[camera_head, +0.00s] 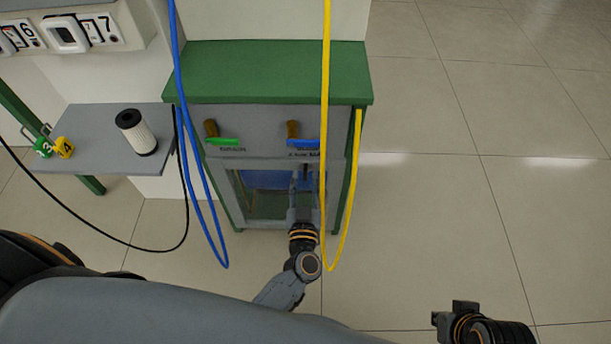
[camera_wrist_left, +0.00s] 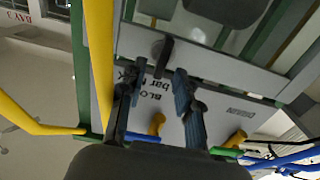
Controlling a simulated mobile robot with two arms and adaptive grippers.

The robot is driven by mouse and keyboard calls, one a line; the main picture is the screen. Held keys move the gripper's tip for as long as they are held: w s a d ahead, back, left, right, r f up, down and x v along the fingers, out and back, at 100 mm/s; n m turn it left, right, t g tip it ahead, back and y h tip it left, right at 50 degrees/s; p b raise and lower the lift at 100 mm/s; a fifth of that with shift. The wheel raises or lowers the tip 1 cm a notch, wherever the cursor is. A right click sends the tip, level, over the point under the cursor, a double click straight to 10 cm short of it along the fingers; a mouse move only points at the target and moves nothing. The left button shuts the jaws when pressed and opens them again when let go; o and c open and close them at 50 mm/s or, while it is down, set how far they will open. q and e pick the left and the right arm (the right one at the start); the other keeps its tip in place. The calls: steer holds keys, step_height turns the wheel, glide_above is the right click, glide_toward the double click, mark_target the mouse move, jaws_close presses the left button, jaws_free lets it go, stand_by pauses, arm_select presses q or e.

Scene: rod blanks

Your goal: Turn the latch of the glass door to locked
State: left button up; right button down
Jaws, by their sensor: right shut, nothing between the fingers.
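The cabinet's glass door (camera_head: 262,196) is closed, below a grey panel (camera_head: 260,118) with two valve handles. Its dark latch (camera_wrist_left: 163,52) is a short bar at the door frame in the left wrist view, standing roughly in line with my fingers. My left gripper (camera_wrist_left: 154,80) is open and empty, its two fingers apart with the latch just beyond and between the tips. In the head view, my left gripper (camera_head: 304,188) is in front of the door's upper right part. My right gripper (camera_head: 450,314) is shut and empty, low at the right, away from the cabinet.
A yellow hose (camera_head: 325,100) hangs close to the right of my left gripper. Blue hoses (camera_head: 205,200) hang at the cabinet's left. A green handle (camera_head: 222,142) and a blue handle (camera_head: 303,143) project above the door. A side shelf (camera_head: 95,120) carries a white filter (camera_head: 138,135).

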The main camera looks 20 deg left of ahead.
arm_select(q)
steer(key=shift+x, duration=1.05)
jaws_close()
